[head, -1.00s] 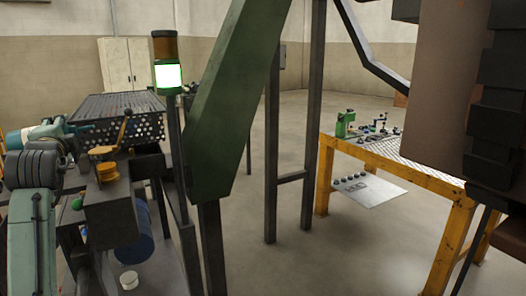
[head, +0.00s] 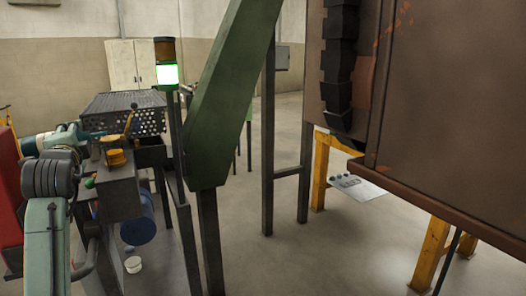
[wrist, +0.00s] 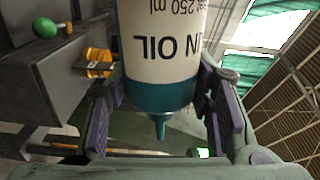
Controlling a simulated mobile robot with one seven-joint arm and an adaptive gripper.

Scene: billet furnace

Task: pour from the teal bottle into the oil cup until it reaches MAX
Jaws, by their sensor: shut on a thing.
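The teal bottle (wrist: 160,60) fills the middle of the wrist view, with a white label and a teal nozzle. Its label reads upside down, and the nozzle points toward the bottom of that picture. My gripper (wrist: 158,112) is shut on it, with a purple-padded finger on each side. In the head view the bottle (head: 48,139) is at the left, nearly level, nozzle to the right. A yellow-amber fitting, apparently the oil cup (head: 116,158), sits on the grey machine just right of the nozzle; it also shows in the wrist view (wrist: 98,62). Its MAX mark and level are unreadable.
The grey machine housing (head: 118,193) carries a green knob (head: 90,182) and a lever. A signal tower (head: 166,65) and green beam (head: 220,110) stand to its right. A brown furnace body (head: 435,110) fills the right. A blue drum (head: 138,226) is below; the middle floor is clear.

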